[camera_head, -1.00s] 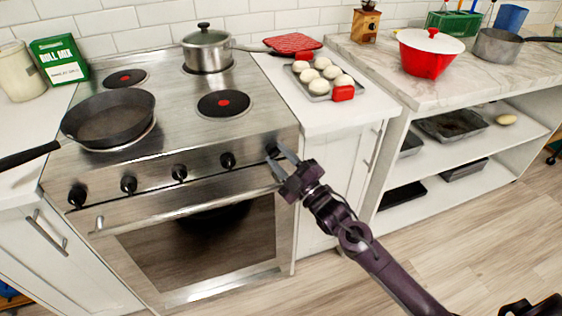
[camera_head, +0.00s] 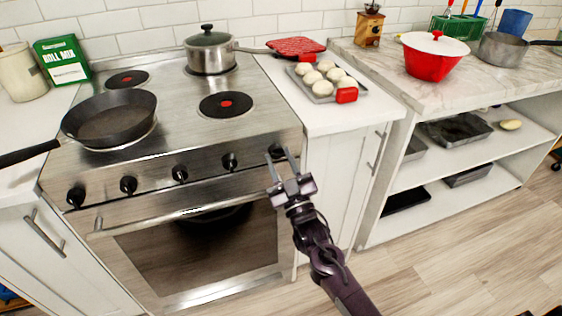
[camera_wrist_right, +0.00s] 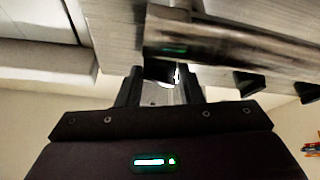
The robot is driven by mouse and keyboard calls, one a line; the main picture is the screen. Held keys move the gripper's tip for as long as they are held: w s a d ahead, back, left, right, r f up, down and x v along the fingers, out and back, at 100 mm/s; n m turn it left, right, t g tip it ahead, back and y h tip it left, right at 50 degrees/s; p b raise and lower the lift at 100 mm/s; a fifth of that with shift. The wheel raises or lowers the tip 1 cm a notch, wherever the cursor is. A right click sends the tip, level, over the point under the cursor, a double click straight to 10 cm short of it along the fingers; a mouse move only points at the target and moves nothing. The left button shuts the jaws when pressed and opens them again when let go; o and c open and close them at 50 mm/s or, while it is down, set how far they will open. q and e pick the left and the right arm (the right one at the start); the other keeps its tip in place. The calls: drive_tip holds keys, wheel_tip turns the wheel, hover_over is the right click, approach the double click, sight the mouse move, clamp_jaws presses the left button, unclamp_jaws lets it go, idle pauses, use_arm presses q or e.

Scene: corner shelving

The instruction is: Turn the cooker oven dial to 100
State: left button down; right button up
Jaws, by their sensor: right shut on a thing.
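The cooker has a row of several black dials along its steel front panel. The rightmost dial (camera_head: 276,151) is partly hidden by my right gripper (camera_head: 278,158), whose two fingers are closed on either side of it. In the right wrist view, my right gripper (camera_wrist_right: 160,84) has a dark knob (camera_wrist_right: 158,71) between its fingertips, partly in shadow. The other dials, such as the one just to the left (camera_head: 230,161), are untouched. No numbers can be read on the dials. My left gripper does not show.
The oven door handle (camera_head: 165,214) runs just below the dials and also shows close to my fingers in the right wrist view (camera_wrist_right: 225,45). A pan (camera_head: 110,118) and a lidded pot (camera_head: 210,52) stand on the hob. A tray of buns (camera_head: 324,82) lies on the right counter.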

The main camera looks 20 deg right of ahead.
drive_tip(key=shift+f+m, duration=0.1)
drive_tip(key=shift+m, duration=0.2)
drive_tip(key=o, duration=1)
drive_tip(key=shift+c, duration=0.2)
drive_tip(key=shift+s+f, duration=0.2)
drive_tip(key=shift+s, duration=0.15)
use_arm(q)
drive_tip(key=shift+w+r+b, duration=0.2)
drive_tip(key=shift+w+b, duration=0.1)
drive_tip(key=shift+b, duration=0.05)
use_arm(e)
drive_tip(key=v, duration=0.7)
